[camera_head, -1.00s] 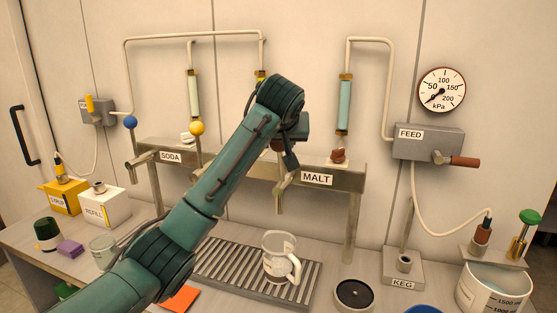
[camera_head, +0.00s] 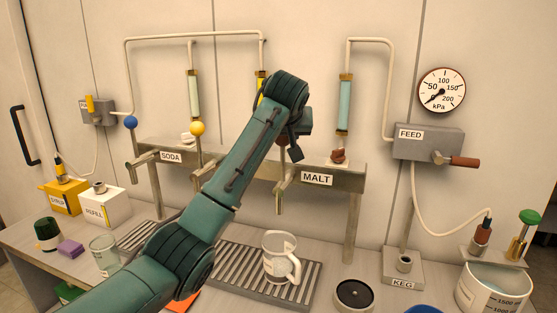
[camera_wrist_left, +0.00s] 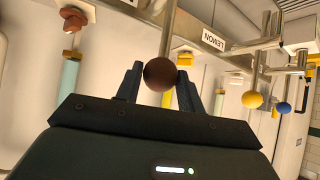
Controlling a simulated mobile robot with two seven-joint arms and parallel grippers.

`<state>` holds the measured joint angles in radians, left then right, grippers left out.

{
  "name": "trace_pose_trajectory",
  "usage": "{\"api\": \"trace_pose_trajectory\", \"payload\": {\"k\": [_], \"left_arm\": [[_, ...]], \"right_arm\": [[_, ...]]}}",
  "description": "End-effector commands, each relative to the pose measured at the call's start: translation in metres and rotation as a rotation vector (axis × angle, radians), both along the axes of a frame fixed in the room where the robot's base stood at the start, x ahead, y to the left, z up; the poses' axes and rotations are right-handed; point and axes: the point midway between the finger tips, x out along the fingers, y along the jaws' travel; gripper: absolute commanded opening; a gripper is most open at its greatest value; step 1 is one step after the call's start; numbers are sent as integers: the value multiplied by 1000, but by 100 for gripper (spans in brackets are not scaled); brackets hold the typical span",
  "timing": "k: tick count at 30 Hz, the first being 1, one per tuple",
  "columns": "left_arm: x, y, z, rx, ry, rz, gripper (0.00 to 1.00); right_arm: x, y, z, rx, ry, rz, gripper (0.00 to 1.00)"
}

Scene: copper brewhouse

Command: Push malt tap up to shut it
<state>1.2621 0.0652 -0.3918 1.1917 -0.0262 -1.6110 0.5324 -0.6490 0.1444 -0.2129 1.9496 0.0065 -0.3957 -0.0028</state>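The malt tap (camera_head: 282,196) hangs from the metal rail, left of the MALT label (camera_head: 317,179). Its upper part is hidden behind my left arm in the head view. In the left wrist view its dark brown ball knob (camera_wrist_left: 160,73) sits on a rod between my fingertips. My left gripper (camera_head: 296,148) is at the knob, its fingers apart on either side of it. I cannot tell whether they touch it. My right gripper is not in view.
A yellow knob (camera_head: 197,128) and a blue knob (camera_head: 130,122) stand on the taps to the left. A glass mug (camera_head: 281,258) stands on the drip grate (camera_head: 232,262) below the malt tap. A pressure gauge (camera_head: 442,90) and FEED box (camera_head: 428,142) are at right.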

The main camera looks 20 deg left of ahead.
Motion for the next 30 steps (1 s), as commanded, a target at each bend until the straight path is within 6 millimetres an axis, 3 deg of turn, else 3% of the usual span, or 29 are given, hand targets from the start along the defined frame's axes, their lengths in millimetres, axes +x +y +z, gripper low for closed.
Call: {"api": "trace_pose_trajectory", "payload": {"k": [10,24,30], "left_arm": [[-3,-1,3,0,-3,-2,44],[-42,-14,35,-1,-2,-2,44],[-46,-15,38,0,-1,-1,44]], "right_arm": [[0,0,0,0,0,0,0],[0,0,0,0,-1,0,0],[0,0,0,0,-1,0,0]]}}
